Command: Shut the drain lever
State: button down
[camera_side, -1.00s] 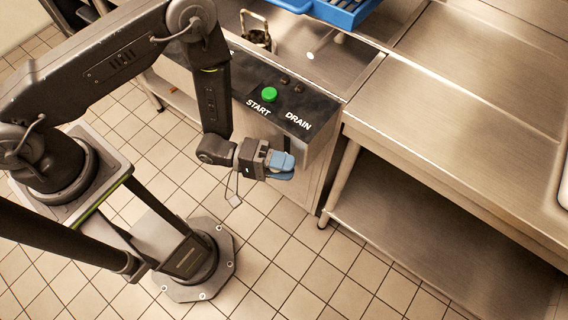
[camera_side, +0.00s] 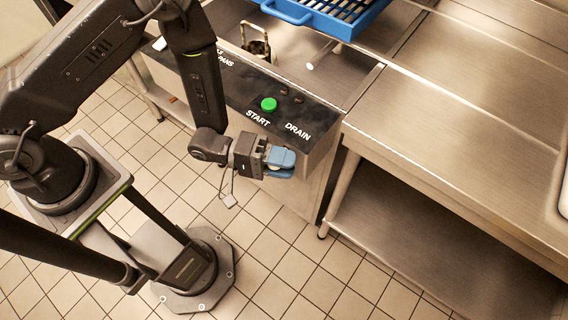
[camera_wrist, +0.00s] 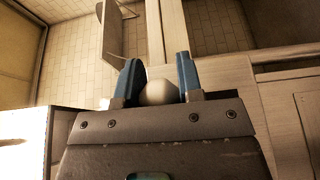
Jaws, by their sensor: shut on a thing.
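My gripper (camera_side: 283,162) is at the front of the machine, just below the DRAIN label, with its blue fingers close to the front face. In the wrist view, the blue fingers (camera_wrist: 158,78) sit on both sides of a pale rounded knob, the end of the drain lever (camera_wrist: 159,93), and are shut on it. In the side view the lever is hidden behind the fingers, so its angle cannot be told. The black control panel (camera_side: 240,100) with the DRAIN and START labels is above and left of my gripper.
A green START button (camera_side: 269,104) is on the panel above my gripper. A blue rack (camera_side: 322,22) stands at the back. A steel table (camera_side: 450,135) with a lower shelf (camera_side: 430,240) is to the right. The tiled floor (camera_side: 285,260) in front is clear.

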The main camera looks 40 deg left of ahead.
jog(key=shift+r, duration=0.35)
jog(key=c, duration=0.8)
grip_release()
jog(key=shift+f, duration=0.1)
jog(key=shift+o, duration=0.2)
jog(key=shift+a, duration=0.1)
jog(key=v, duration=1.3)
jog(key=shift+a, duration=0.3)
jog(key=shift+s+f, duration=0.1)
